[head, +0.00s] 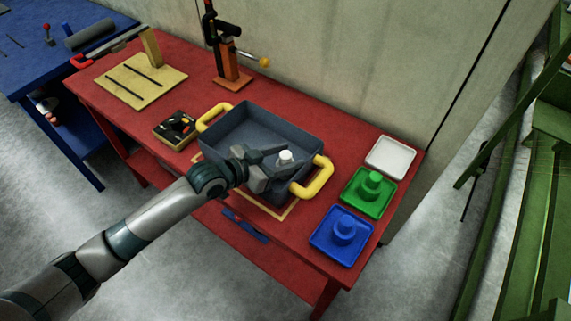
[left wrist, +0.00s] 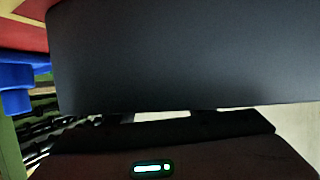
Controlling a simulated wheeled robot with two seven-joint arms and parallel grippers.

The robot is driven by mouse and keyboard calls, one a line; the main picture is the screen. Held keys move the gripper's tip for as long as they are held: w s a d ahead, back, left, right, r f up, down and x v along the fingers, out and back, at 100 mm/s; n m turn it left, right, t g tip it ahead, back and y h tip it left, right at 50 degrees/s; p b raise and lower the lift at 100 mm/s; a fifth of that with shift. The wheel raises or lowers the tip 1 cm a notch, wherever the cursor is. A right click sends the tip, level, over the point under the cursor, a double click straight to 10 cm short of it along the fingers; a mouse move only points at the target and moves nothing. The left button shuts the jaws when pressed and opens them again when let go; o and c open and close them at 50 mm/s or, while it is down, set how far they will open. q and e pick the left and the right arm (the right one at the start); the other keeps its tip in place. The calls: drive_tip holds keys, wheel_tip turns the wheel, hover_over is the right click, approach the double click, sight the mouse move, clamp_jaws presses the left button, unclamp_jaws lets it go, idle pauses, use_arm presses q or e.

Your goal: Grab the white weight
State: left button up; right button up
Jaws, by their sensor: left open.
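The white weight (head: 285,156) shows as a small white knob inside a dark grey bin (head: 270,112) with two yellow handles, on the red table. My left gripper (head: 290,161) is over the near right part of the bin, its fingers open around or just above the white weight. The fingers hide the weight's lower part, and I cannot tell whether they touch it. In the left wrist view a dark grey surface (left wrist: 190,55) fills most of the picture, and the weight does not show. My right gripper is not in view.
Right of the bin are an empty white tray (head: 391,156), a green tray with a green weight (head: 372,185) and a blue tray with a blue weight (head: 345,228). A small dark box (head: 175,130) is left of the bin. An orange stand (head: 232,79) is behind.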

use_arm(q)
clamp_jaws()
drive_tip(key=shift+r, duration=0.15)
wheel_tip(320, 180, up, 9)
drive_tip(key=shift+f+b, duration=0.1)
drive_tip(key=shift+b, duration=0.8)
drive_tip(key=shift+r, duration=0.5)
